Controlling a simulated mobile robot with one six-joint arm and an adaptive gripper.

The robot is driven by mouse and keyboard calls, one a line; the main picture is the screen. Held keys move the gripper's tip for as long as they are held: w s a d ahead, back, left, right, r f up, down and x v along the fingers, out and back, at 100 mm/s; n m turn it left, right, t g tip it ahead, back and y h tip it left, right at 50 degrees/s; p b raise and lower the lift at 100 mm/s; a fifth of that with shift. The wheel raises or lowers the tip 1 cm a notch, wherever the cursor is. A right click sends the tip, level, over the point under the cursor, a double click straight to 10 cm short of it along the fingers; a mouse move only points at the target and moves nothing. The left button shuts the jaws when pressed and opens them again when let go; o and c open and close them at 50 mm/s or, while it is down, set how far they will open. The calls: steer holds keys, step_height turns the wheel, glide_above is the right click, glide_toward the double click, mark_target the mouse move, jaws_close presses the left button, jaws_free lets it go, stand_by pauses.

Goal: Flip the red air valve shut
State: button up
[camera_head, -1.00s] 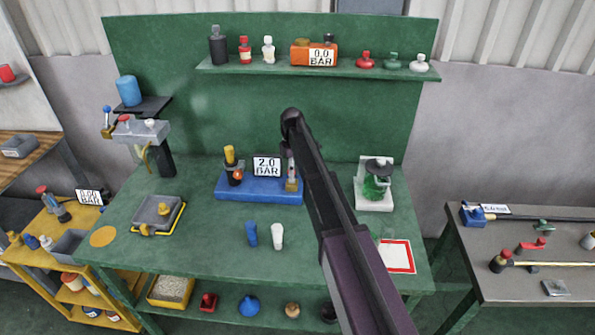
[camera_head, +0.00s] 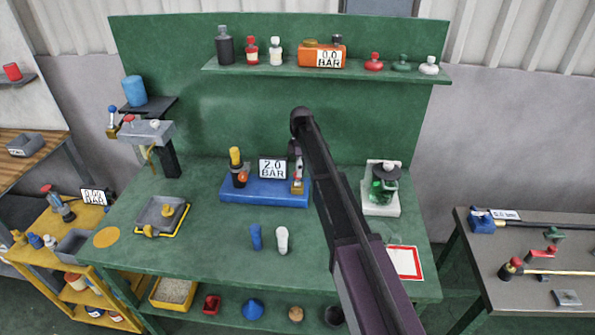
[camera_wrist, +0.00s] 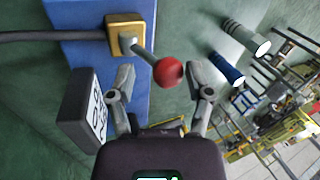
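The air valve shows in the wrist view as a gold block (camera_wrist: 126,33) on a blue base (camera_wrist: 75,18), with a grey lever ending in a red ball knob (camera_wrist: 169,72). In the head view the gold block (camera_head: 297,188) stands at the right end of the blue base (camera_head: 262,198), beside a 2.0 BAR display (camera_head: 272,169).
A blue cylinder (camera_head: 255,237) and a white one (camera_head: 283,240) stand in front of the base. A glass device on a white stand (camera_head: 381,207) is to the right. The display box (camera_wrist: 88,112) is close by the left finger. A dark hose (camera_wrist: 50,37) runs from the valve.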

steer(key=shift+a, duration=0.25)
stand_by(0.3)
